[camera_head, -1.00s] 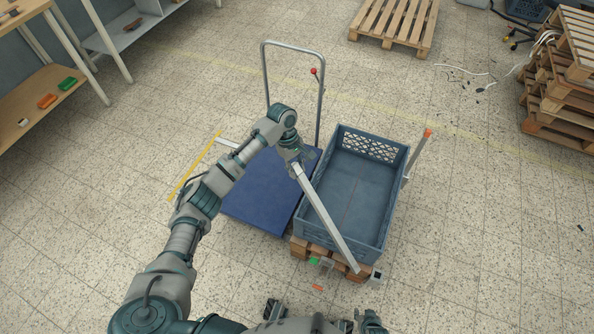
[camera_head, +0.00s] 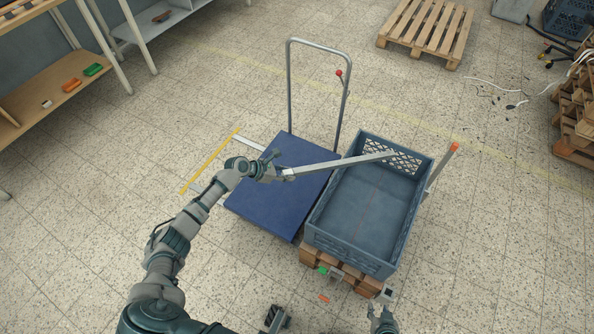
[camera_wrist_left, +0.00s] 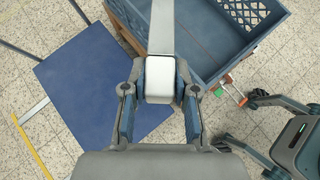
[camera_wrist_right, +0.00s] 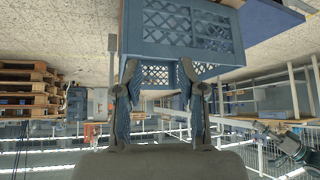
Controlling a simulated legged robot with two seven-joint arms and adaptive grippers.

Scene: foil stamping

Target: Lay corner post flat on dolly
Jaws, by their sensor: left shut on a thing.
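My left gripper (camera_head: 280,173) is shut on one end of a long pale grey corner post (camera_head: 340,163). In the left wrist view the post's white end (camera_wrist_left: 159,82) sits between both fingers. The post is held above the floor, reaching right from over the blue dolly deck (camera_head: 272,208) across the blue-grey crate, its far end over the crate's back wall. The dolly (camera_wrist_left: 95,85) lies left of the fingers in the left wrist view. My right gripper (camera_wrist_right: 155,78) is open and empty, low in front of the crate; it shows at the head view's bottom edge (camera_head: 381,314).
The crate (camera_head: 330,242) stands on a wooden pallet (camera_head: 340,276) right of the dolly. The dolly's tall handle (camera_head: 290,85) rises at the back. An orange-tipped post (camera_head: 441,170) stands beside the crate. A pale strip (camera_head: 250,145) and yellow strip (camera_head: 208,160) lie left of the dolly.

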